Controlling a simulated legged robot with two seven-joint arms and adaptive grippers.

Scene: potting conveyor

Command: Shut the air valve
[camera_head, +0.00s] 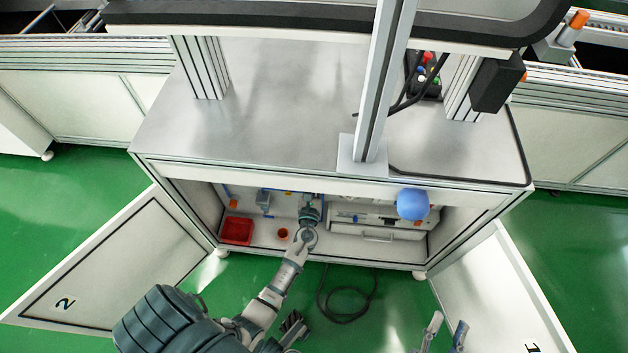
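The open cabinet (340,172) under the grey worktop holds small fittings and blue lines along its back. A small grey fitting with blue parts (264,198) sits at the back left; I cannot tell whether it is the air valve. My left arm reaches into the cabinet, and my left gripper (309,214) is at the back wall, right of that fitting. The gripper hides what is behind it, and its fingers are too small to read. My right gripper (449,322) is low at the right, outside the cabinet, with its two fingers apart and nothing between them.
Both cabinet doors, left (125,260) and right (500,290), stand open. A blue ball-like thing (412,204) is at the right. A dark hose (345,301) lies coiled on the green floor.

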